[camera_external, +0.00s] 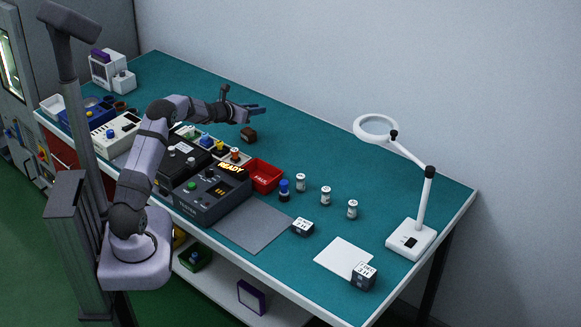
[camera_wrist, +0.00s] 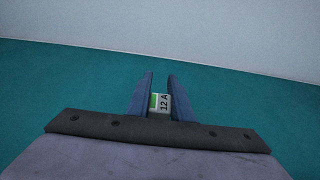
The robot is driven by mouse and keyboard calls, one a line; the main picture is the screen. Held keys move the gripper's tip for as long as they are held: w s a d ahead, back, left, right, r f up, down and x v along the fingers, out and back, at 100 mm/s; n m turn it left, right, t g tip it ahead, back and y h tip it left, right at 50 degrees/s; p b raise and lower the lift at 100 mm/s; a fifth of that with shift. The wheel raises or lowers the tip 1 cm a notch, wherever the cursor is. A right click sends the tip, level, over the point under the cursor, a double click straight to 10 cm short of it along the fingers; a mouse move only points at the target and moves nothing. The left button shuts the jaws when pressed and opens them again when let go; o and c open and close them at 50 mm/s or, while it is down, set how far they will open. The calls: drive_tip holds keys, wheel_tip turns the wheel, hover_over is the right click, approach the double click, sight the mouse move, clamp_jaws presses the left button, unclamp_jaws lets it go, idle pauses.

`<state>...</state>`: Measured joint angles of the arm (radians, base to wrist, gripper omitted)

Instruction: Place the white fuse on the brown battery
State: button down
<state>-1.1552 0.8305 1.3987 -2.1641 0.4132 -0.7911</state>
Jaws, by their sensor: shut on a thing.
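My gripper (camera_external: 256,108) is held over the back part of the teal bench, its fingers pointing right. In the wrist view, my gripper (camera_wrist: 161,80) is shut on the white fuse (camera_wrist: 161,102), a small pale block with a green patch and "12 A" printed on it. I cannot make the fuse out in the external view. The brown battery (camera_external: 248,135), a small dark brown block, sits on the bench below and close to my gripper, apart from it. The battery does not show in the wrist view.
A red bin (camera_external: 264,176), a dark tester (camera_external: 212,196) with a "READY" sign and a row of coloured parts stand left of centre. Several small cylinders (camera_external: 325,196) and a white magnifier lamp (camera_external: 408,238) stand to the right. The bench behind the battery is clear.

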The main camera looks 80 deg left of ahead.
drive_tip(key=shift+f, duration=1.85)
drive_tip(key=shift+f, duration=0.15)
drive_tip(key=c, duration=1.6)
unclamp_jaws()
drive_tip(key=shift+o, duration=0.2)
drive_tip(key=shift+r, duration=0.2)
drive_tip(key=shift+s+d+r, duration=0.15)
drive_tip(key=shift+s+d, duration=0.15)
drive_tip(key=shift+s, duration=0.05)
drive_tip(key=b+v, duration=0.3)
drive_tip(key=v, duration=0.8)
drive_tip(key=shift+d, duration=0.1)
